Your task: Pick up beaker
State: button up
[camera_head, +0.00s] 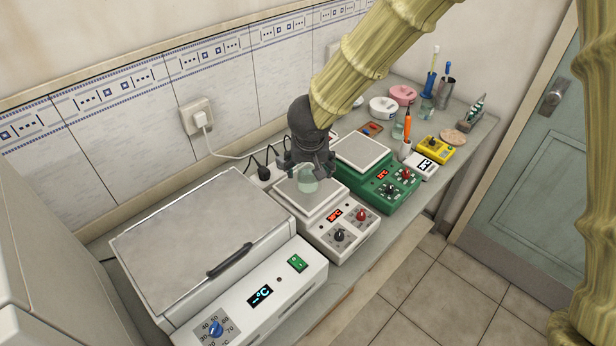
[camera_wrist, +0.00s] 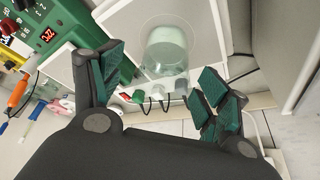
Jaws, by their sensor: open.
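A clear glass beaker (camera_head: 308,184) with pale green liquid stands on the plate of the white hotplate (camera_head: 342,238) in the head view. My gripper (camera_head: 311,160) is right above and around the beaker's upper part, and it hides part of the rim. In the wrist view the beaker (camera_wrist: 167,50) shows beyond the opening between my fingers (camera_wrist: 160,85). The green-padded fingers are spread wide, with a gap on both sides of the glass. I cannot tell from the head view whether any finger touches it.
A green hotplate (camera_head: 376,176) stands right of the white one. A large lidded water bath (camera_head: 205,245) is at left. Yellow (camera_head: 433,148) and white (camera_head: 420,167) meters, an orange screwdriver-like tool (camera_head: 407,124) and pink (camera_head: 403,94) and white tubs crowd the back right. Plugs and cables lie behind the beaker.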

jog(key=x, duration=0.5)
jog(key=shift+w+a, duration=0.15)
jog(key=shift+a, duration=0.1)
jog(key=shift+r, duration=0.1)
jog(key=c, duration=1.2)
jog(key=shift+o, duration=0.2)
jog(key=shift+r, duration=0.1)
